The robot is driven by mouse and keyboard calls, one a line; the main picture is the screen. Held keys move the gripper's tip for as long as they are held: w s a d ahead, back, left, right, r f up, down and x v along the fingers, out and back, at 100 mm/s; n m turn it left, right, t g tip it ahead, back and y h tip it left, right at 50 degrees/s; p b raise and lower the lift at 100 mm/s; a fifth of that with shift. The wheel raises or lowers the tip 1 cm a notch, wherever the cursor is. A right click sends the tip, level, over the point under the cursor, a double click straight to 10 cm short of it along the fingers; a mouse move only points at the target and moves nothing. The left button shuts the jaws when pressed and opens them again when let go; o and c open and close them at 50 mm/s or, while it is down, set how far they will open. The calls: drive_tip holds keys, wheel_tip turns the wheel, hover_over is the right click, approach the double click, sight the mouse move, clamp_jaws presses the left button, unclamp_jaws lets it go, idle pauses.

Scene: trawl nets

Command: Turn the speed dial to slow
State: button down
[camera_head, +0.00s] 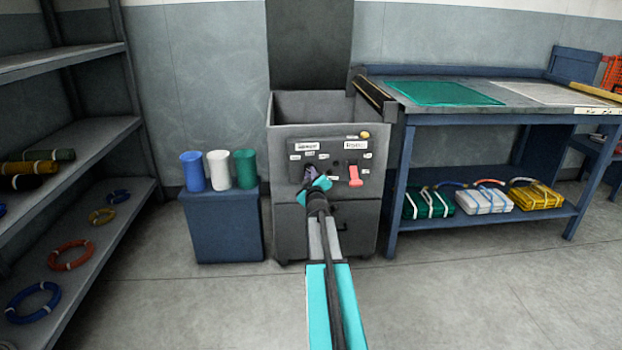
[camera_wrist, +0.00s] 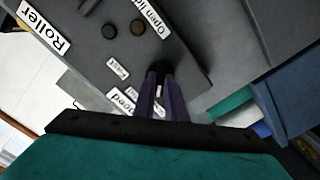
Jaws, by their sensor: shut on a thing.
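The grey machine (camera_head: 328,215) stands against the wall with a dark control panel (camera_head: 376,156) on its front. My gripper (camera_head: 313,180) is at the left part of this panel. In the wrist view, my gripper's two purple fingers (camera_wrist: 161,92) are shut on the dark speed dial (camera_wrist: 160,66), of which only a little shows between the tips. A "Speed" label (camera_wrist: 123,102) and a smaller label (camera_wrist: 118,68) lie beside the fingers. The dial's pointer and the setting it points to are hidden.
A red switch (camera_head: 355,176) and a yellow button (camera_head: 364,134) are on the panel's right part. Floor in front is clear.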

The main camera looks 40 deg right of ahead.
drive_tip(key=shift+r+n, duration=0.1)
drive_tip(key=shift+n, duration=0.3)
drive_tip(key=c, duration=1.8)
unclamp_jaws()
drive_tip(key=shift+s, duration=0.1)
drive_tip(key=p+v, duration=0.2)
drive_tip(key=v, duration=1.1)
drive_tip(key=shift+s+a, duration=0.2)
